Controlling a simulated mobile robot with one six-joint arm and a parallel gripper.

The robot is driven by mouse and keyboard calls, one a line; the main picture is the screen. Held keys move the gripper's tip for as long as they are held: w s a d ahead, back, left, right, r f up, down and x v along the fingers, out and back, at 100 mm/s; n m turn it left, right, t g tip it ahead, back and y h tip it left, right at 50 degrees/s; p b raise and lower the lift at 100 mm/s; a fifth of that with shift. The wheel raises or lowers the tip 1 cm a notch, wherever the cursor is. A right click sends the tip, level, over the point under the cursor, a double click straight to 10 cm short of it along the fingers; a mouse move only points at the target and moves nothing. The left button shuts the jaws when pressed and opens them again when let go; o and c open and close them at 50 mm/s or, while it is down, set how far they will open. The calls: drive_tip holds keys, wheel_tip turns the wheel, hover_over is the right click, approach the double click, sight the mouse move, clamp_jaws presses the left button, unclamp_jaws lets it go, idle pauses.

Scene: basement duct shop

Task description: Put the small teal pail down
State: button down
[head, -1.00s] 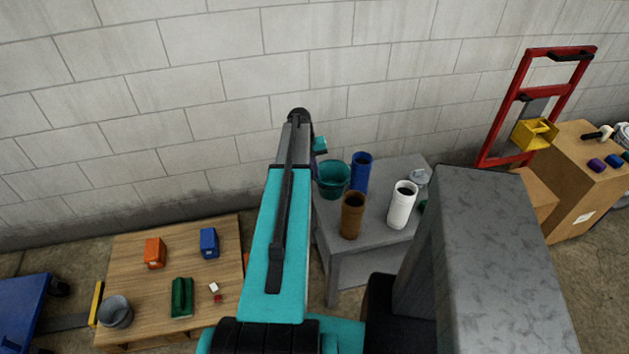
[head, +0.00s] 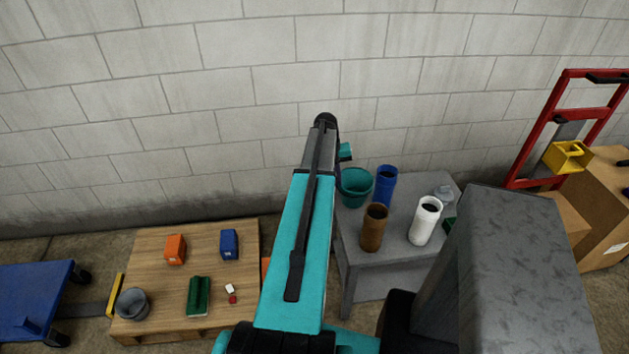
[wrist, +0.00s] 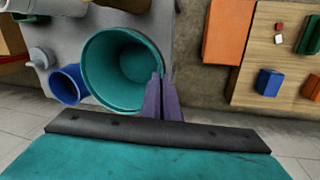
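The small teal pail (head: 356,187) shows in the head view beside my forearm, over the back left of the grey table (head: 405,255). In the wrist view the pail (wrist: 112,68) is large and close, its open mouth facing the camera. My gripper (wrist: 163,98) has its two fingers close together at the pail's rim, pinching its wall. In the head view my arm hides the fingers. I cannot tell whether the pail's base touches the table.
A blue cup (head: 386,187), a brown cup (head: 374,228) and a white cup (head: 425,221) stand on the grey table near the pail. A wooden pallet (head: 185,312) with coloured items lies to the left. The block wall (head: 230,110) is behind.

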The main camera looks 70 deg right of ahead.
drive_tip(key=w+a+r+n, duration=0.3)
drive_tip(key=w+a, duration=0.3)
drive_tip(key=w, duration=0.6)
drive_tip(key=w+a+r+n+t+h, duration=0.1)
drive_tip(key=w+a+r+n, duration=0.15)
drive_tip(key=w+a, duration=0.65)
drive_tip(key=w+a+r+n, duration=0.3)
drive_tip(key=w, duration=1.1)
drive_tip(key=w+a+r+n, duration=0.2)
drive_tip(key=w+a, duration=0.4)
drive_tip(key=a, duration=0.4)
drive_tip(key=w+a+r+n+t, duration=0.1)
drive_tip(key=w+a+r+n, duration=0.15)
drive_tip(key=w+a, duration=0.55)
drive_tip(key=w+a+r+n, duration=0.2)
drive_tip(key=w+a+r, duration=0.15)
drive_tip(key=a, duration=0.95)
drive_tip(key=w+a+r+n, duration=0.1)
drive_tip(key=a+r+n, duration=0.1)
drive_tip(key=a, duration=0.9)
drive_tip(key=w+a+r+n+t, duration=0.1)
drive_tip(key=a+n, duration=0.2)
drive_tip(key=a, duration=0.9)
drive_tip(key=shift+r+b, duration=0.3)
drive_tip(key=shift+r, duration=0.05)
